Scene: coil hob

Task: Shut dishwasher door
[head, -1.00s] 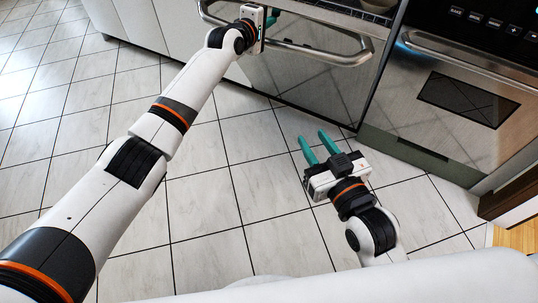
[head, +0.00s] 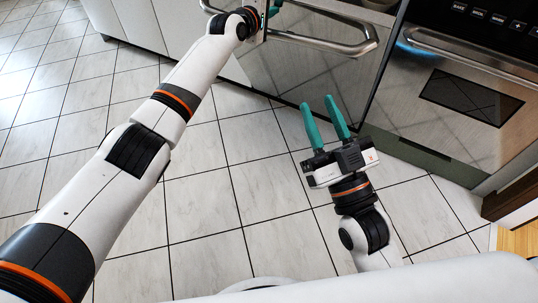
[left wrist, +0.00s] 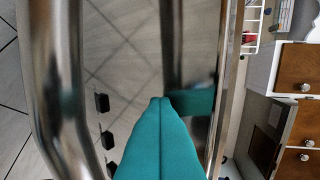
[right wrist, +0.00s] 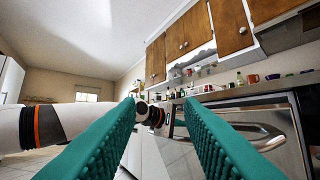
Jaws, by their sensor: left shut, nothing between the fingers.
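The dishwasher door (head: 300,70) is a steel front with a long bar handle (head: 330,48), at the top of the head view. The door stands close to upright; I cannot tell whether it is fully shut. My left gripper (head: 271,12) is at the handle, partly cut off by the picture's top edge. In the left wrist view its teal fingers (left wrist: 160,135) are shut and empty, beside the handle bar (left wrist: 58,90) and over the door panel. My right gripper (head: 318,103) is open and empty, in front of the door and apart from it.
A steel oven (head: 455,90) with its own handle (head: 470,58) stands right of the dishwasher. White cabinets (head: 140,25) are to its left. The tiled floor (head: 215,210) in front is clear. The right wrist view shows a counter with small items and wooden wall cupboards (right wrist: 190,35).

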